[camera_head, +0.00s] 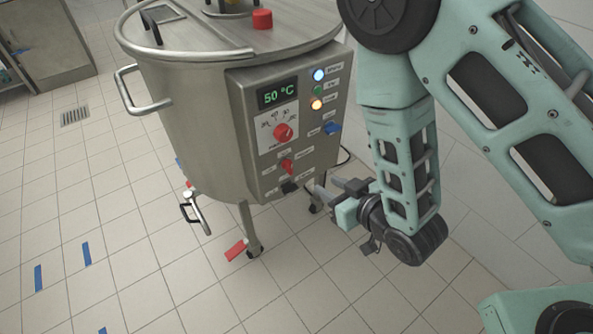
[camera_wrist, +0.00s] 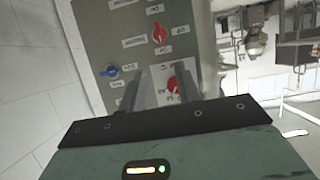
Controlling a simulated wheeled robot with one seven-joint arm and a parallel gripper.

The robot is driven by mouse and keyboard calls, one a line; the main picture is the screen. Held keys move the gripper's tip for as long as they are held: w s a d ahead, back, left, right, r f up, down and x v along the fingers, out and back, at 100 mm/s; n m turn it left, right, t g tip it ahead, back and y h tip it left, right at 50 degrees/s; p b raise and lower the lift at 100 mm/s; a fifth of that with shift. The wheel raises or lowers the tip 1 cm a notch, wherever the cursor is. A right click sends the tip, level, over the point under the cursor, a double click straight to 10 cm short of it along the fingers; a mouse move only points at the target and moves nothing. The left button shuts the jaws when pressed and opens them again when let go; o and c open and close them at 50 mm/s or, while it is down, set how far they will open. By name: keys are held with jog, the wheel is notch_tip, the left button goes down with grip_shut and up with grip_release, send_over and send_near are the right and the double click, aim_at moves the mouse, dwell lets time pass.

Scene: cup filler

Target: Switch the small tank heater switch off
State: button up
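The control panel (camera_head: 294,129) on the steel tank (camera_head: 180,100) has a green display (camera_head: 279,95) reading 50 °C. Below it are a red dial (camera_head: 283,132), a red switch (camera_head: 287,166) and a black switch (camera_head: 289,187); a blue switch (camera_head: 332,128) is on the right. The labels are too small to read. In the wrist view the panel appears inverted, with the red switch (camera_wrist: 159,33), blue switch (camera_wrist: 109,71) and partly hidden red dial (camera_wrist: 173,84). My gripper (camera_head: 330,187) is open and empty near the panel's lower right; its fingers also show in the wrist view (camera_wrist: 160,70).
Blue, green and orange lamps (camera_head: 317,89) sit at the panel's upper right. A tap (camera_head: 197,211) and a side handle (camera_head: 133,92) stick out from the tank. A white wall (camera_head: 500,205) stands at the right. The tiled floor at the left is mostly clear.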

aim_at(292, 165)
jog(key=b+x, duration=0.8)
jog(key=x, duration=0.8)
grip_shut()
